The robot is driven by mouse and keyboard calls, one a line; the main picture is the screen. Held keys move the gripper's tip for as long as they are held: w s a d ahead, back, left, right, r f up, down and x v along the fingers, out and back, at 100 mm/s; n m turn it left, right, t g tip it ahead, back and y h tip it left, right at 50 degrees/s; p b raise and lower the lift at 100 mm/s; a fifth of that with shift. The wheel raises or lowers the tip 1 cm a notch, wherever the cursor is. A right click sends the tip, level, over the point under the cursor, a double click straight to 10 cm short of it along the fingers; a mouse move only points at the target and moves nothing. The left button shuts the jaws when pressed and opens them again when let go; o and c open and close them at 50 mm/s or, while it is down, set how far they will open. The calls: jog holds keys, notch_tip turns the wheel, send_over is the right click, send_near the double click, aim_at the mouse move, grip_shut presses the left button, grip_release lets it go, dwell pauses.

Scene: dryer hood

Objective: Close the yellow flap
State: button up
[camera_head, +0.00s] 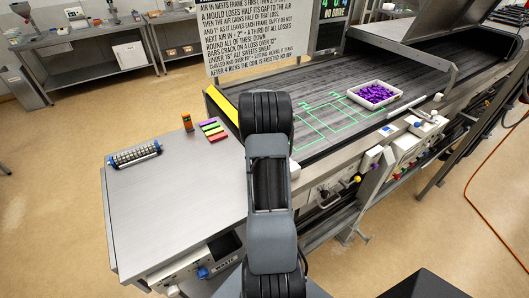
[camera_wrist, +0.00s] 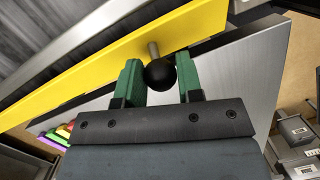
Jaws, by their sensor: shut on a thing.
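The yellow flap (camera_head: 222,108) is at the left end of the dark conveyor belt, partly hidden behind my arm in the head view. In the wrist view the yellow flap (camera_wrist: 90,72) runs as a long slanted bar across the upper left. A black ball knob (camera_wrist: 160,76) on a short metal stem sticks out from it. My gripper (camera_wrist: 159,72) has its two green fingers on either side of this knob and is shut on it. In the head view my arm hides the gripper and the knob. How far the flap is tilted is hard to tell.
A steel table (camera_head: 180,195) holds a roller tool (camera_head: 135,154), an orange block (camera_head: 187,122) and several coloured bars (camera_head: 213,130). A white tray of purple pieces (camera_head: 374,94) sits on the belt (camera_head: 320,85) near green outlines. A printed sign (camera_head: 265,40) stands behind.

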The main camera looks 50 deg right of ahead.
jog(key=y, duration=0.1)
jog(key=d+y, duration=0.1)
jog(key=d+t+y, duration=0.1)
jog(key=shift+s+f+y, duration=0.25)
jog(key=shift+s+y, duration=0.05)
jog(key=shift+s, duration=0.05)
jog(key=shift+s+d+f+t+y, duration=0.1)
jog(key=shift+d+f+t+y, duration=0.15)
jog(key=shift+y, duration=0.45)
jog(key=o, duration=0.9)
jog(key=b+v, duration=0.2)
jog(key=v, duration=1.1)
jog(key=shift+s+d+r, duration=0.1)
jog(key=shift+d+r, duration=0.2)
jog(key=shift+r, duration=0.05)
